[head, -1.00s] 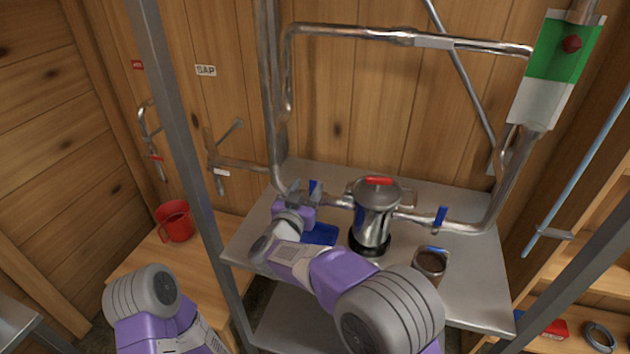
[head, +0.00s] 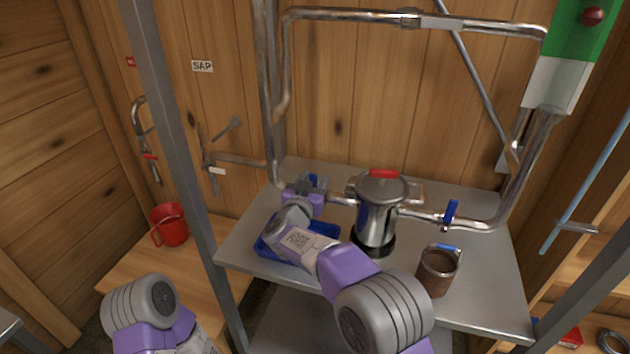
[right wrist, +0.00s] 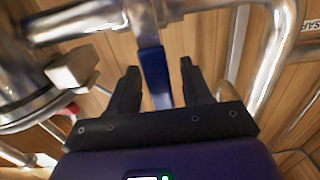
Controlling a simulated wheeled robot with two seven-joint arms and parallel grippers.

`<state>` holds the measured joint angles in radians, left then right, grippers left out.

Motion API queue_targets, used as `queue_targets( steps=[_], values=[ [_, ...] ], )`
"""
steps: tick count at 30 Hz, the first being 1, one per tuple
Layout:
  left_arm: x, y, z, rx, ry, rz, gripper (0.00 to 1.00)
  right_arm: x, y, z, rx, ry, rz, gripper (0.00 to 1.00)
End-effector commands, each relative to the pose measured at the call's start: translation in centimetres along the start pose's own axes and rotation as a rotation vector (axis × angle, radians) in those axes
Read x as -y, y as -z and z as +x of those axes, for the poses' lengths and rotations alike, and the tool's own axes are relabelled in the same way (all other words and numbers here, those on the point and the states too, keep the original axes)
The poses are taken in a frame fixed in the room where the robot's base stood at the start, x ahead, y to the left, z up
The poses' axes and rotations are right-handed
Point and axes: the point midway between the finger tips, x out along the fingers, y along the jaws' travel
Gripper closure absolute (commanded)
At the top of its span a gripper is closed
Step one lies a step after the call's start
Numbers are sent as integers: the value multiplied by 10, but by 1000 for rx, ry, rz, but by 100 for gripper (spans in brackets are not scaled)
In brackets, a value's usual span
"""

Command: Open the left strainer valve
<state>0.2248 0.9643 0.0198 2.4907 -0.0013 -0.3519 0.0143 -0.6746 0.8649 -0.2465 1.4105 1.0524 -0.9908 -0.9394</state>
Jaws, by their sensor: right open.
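The left strainer valve has a blue lever (head: 312,180) on the pipe left of the steel strainer (head: 376,215), which has a red-handled lid. The lever stands up, across the pipe, and is partly hidden by my right gripper (head: 313,184). In the right wrist view the blue lever (right wrist: 154,72) lies between the open fingers of my right gripper (right wrist: 159,70), with gaps showing on both sides. The fingers look clear of it. My left arm shows at lower left, but its gripper is out of view.
The right valve's blue lever (head: 451,213) stands across the pipe right of the strainer. A blue tray (head: 268,249) lies below my right wrist. A brown-filled cup (head: 437,272) stands at the steel table's front right. A grey post (head: 182,150) rises at left, near a red mug (head: 169,226).

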Motion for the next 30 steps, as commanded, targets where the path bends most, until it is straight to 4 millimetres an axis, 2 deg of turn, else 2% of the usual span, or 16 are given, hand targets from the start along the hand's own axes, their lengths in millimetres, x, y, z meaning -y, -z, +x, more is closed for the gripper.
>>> queue_targets(
  steps=[4,12,14,22,30],
  values=[
    [0,0,1,0,0,0,100,0,0,8,0,-1,-2,51],
    [0,0,1,0,0,0,100,0,0,9,0,0,-2,51],
    [0,0,1,0,0,0,100,0,0,9,0,0,-1,59],
    [0,0,1,0,0,0,100,0,0,9,0,0,-1,100],
    [0,0,0,0,0,0,100,0,0,9,0,0,-2,100]
  ],
)
